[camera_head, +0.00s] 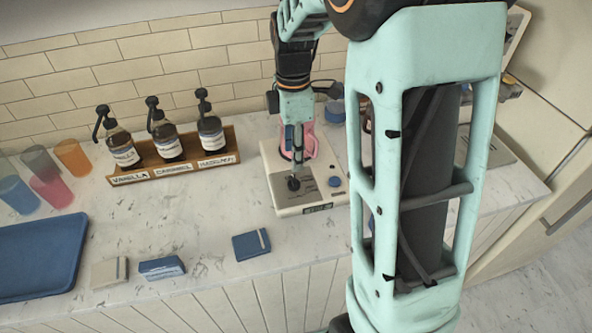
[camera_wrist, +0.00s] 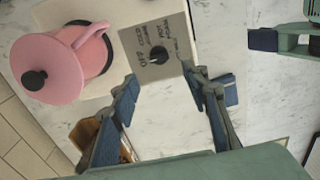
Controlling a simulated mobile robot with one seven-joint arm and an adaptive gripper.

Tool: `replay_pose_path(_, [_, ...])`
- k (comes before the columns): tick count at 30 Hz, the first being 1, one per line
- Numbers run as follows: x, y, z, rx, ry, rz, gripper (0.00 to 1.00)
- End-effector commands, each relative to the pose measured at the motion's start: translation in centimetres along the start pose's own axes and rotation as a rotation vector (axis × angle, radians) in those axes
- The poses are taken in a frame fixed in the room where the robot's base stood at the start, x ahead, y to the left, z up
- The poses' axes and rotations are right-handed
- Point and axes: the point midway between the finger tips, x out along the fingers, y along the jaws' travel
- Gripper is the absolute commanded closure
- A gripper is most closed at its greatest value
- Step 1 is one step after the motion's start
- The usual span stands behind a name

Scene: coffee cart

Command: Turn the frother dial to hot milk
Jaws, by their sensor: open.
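The cream frother (camera_head: 283,207) stands on the counter with a grey panel on top, which also shows in the wrist view (camera_wrist: 134,40). Its black dial (camera_wrist: 158,56) sits on the panel among printed labels; OFF and words for foam can be partly read. I cannot tell which label the dial points to. A pink jug (camera_wrist: 62,68) stands on the frother beside the panel; it also shows behind my gripper in the head view (camera_head: 323,140). My gripper (camera_wrist: 160,80) is open and empty, its fingertips near the dial, one on either side in the picture. Contact cannot be seen.
A wooden rack (camera_head: 165,172) with syrup bottles stands left of the frother. Coloured cups (camera_head: 73,157) and a blue tray (camera_head: 35,262) are further left. A blue packet (camera_head: 251,245) lies in front of the frother. My arm hides much of the right side.

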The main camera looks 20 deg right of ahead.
Motion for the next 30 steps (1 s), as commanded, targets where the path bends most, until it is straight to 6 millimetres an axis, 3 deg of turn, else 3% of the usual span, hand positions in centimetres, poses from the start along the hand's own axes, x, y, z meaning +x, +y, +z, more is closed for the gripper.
replay_pose_path(9, [6.1, -0.1, 0.0, 0.002, -0.001, -0.003, 0.58])
replay_pose_path(15, [8.5, 0.0, 0.0, 0.002, -0.002, 0.0, 0.58])
replay_pose_path(26, [9.2, 0.1, 0.1, 0.003, -0.001, 0.003, 0.58])
replay_pose_path(30, [9.2, 0.1, 0.1, 0.003, -0.001, 0.003, 0.7])
